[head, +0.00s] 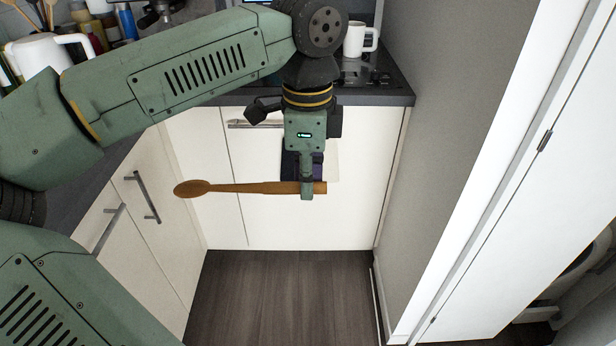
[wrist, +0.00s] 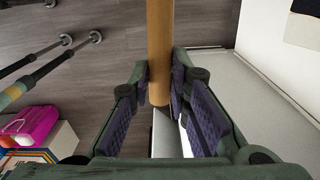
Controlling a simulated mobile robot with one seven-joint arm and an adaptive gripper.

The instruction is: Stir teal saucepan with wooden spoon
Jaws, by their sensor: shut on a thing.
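The wooden spoon (head: 245,188) is held level in the head view, its bowl end pointing left and its handle end at the right. My gripper (head: 307,188) is shut on the spoon near the end of the handle, in front of the white cabinet doors and below the counter's front edge. In the wrist view the spoon handle (wrist: 159,40) runs up between the two purple-padded fingers of my gripper (wrist: 161,85). I cannot make out the teal saucepan; my arm hides part of the counter.
A dark counter and hob (head: 372,75) lie behind my gripper, with a white mug (head: 360,38) on them. A white pitcher (head: 45,52) and several bottles stand at the upper left. A wall (head: 440,110) closes the right side.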

